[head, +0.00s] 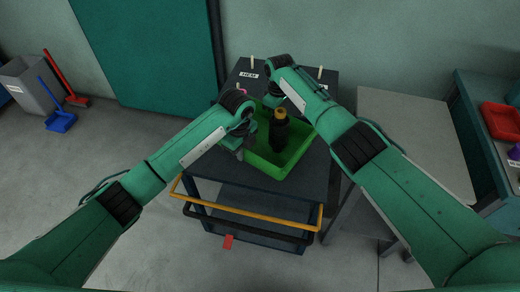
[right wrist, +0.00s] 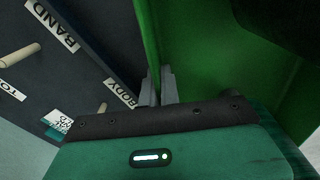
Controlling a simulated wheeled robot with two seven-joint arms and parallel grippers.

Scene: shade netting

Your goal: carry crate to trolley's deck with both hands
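The green crate (head: 283,168) is over the dark deck of the trolley (head: 312,184); I cannot tell whether its bottom touches the deck. A dark bottle-like thing with an orange-brown top (head: 280,128) stands in it. My left gripper (head: 247,136) is at the crate's left rim and looks shut on it, its fingertips partly hidden. My right gripper is at the crate's far side, mostly hidden by its own arm in the head view. In the right wrist view its fingers (right wrist: 159,88) are closed on the green crate wall (right wrist: 149,35).
Labelled pegs (right wrist: 20,52) stand on the dark surface beyond the crate. The trolley has an orange handle (head: 250,208) and a red tag (head: 228,241) in front. A pale table (head: 415,130) is at the right. A grey bin (head: 30,85) is far left.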

